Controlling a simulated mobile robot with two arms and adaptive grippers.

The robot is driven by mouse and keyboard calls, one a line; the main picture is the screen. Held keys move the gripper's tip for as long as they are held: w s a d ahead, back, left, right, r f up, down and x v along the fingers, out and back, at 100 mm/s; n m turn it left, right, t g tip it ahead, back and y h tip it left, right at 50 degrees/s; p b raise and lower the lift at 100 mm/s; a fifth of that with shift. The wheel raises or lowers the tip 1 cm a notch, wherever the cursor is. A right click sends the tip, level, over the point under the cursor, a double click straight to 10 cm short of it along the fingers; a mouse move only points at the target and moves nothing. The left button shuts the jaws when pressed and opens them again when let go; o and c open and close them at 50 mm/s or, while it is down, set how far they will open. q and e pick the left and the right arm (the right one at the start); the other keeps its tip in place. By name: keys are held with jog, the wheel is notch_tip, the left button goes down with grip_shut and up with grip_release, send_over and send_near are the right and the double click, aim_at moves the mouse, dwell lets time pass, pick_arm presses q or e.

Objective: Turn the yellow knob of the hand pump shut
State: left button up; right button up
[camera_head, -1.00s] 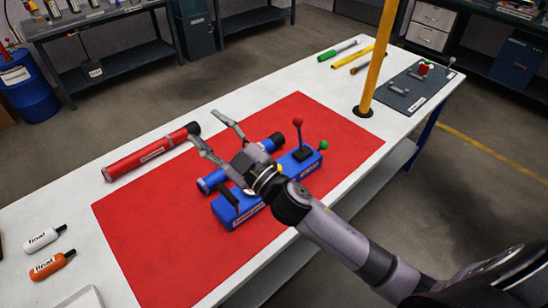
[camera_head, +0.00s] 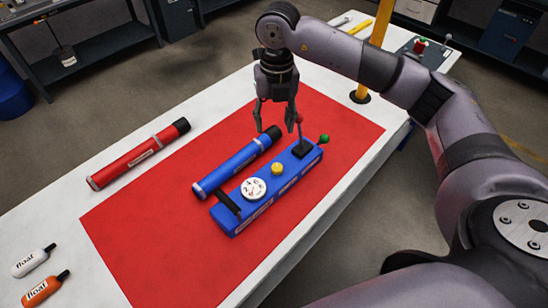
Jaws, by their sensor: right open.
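The blue hand pump (camera_head: 236,223) lies on the red mat (camera_head: 140,245). On its top are a white round gauge (camera_head: 254,188), a yellow knob (camera_head: 277,168) and a black handle (camera_head: 228,203). A green knob (camera_head: 324,139) sticks out at its far right end, by a lever with a red ball (camera_head: 299,118). My right gripper (camera_head: 278,133) is open and points down above the far end of the pump and the blue tube beside it. It is apart from the yellow knob, and nothing shows between its fingers. My left gripper is not in view.
A blue tube (camera_head: 232,167) lies beside the pump. A red tube (camera_head: 140,155) lies on the white table (camera_head: 60,215) left of the mat. White and orange float bottles (camera_head: 40,291) lie at the lower left. A yellow post (camera_head: 381,25) stands at the back right.

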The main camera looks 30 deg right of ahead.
jog(key=d, duration=0.1)
jog(key=p, duration=0.4)
send_near(277, 167)
notch_tip(277, 167, down, 9)
jog(key=shift+a+r, duration=0.15)
jog(key=shift+c, duration=0.6)
grip_shut()
